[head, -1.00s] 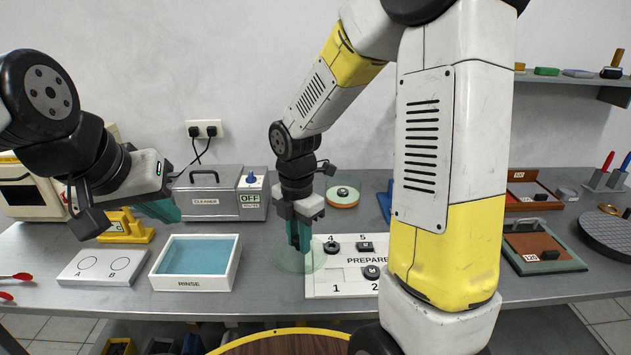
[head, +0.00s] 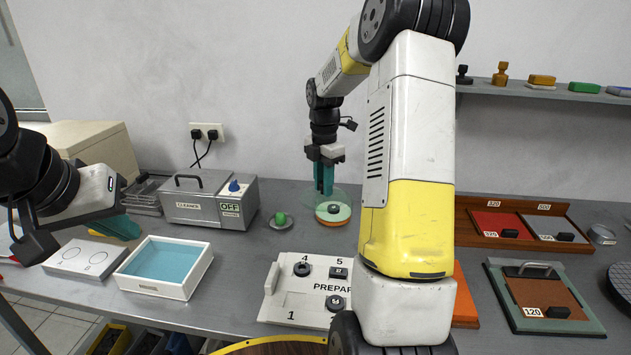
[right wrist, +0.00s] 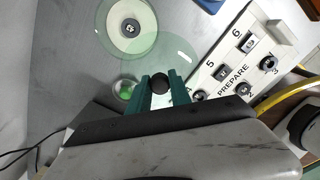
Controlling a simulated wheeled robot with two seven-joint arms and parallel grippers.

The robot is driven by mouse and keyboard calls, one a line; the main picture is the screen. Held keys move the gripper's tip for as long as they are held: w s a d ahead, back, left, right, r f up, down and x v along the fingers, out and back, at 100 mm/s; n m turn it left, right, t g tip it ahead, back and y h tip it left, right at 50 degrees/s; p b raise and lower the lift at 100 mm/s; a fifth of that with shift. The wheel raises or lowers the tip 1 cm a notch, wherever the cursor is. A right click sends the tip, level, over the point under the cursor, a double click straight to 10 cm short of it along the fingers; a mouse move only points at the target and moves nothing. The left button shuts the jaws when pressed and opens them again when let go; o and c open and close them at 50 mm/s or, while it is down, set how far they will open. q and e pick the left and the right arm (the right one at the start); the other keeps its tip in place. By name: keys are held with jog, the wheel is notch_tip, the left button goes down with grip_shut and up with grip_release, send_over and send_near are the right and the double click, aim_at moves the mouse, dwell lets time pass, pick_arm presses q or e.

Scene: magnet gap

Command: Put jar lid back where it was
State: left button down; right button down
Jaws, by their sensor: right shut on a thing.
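The jar lid (right wrist: 182,52) is a clear, green-tinted disc with a dark knob (right wrist: 160,83). My right gripper (head: 323,190) is shut on that knob, and it also shows in the right wrist view (right wrist: 160,88). The lid is beside and partly overlapping, in the picture, a round pale-topped dish with an orange base (head: 333,219), which carries a small black piece (right wrist: 130,28). Whether the lid touches the dish is unclear. My left gripper (head: 118,227) is at the left, away from the lid; its jaw opening cannot be made out.
A white PREPARE board (head: 275,308) with several dark pieces lies in front of the dish. A green-knobbed item (head: 281,220) stands to its left, by the grey cleaner box (head: 190,211). The blue rinse tray (head: 207,262) is front left. Framed trays (head: 590,325) lie at right.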

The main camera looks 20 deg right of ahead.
jog(key=shift+w+d+f, duration=0.7)
jog(key=shift+w+d, duration=0.3)
jog(key=shift+w, duration=0.2)
jog(key=shift+w+d+f, duration=0.75)
jog(key=shift+w+d, duration=0.3)
jog(key=shift+w, duration=0.1)
jog(key=shift+w+d+f, duration=0.7)
jog(key=shift+w+d, duration=0.3)
jog(key=shift+w, duration=0.2)
jog(key=shift+f, duration=0.55)
jog(key=c, duration=1.2)
grip_release()
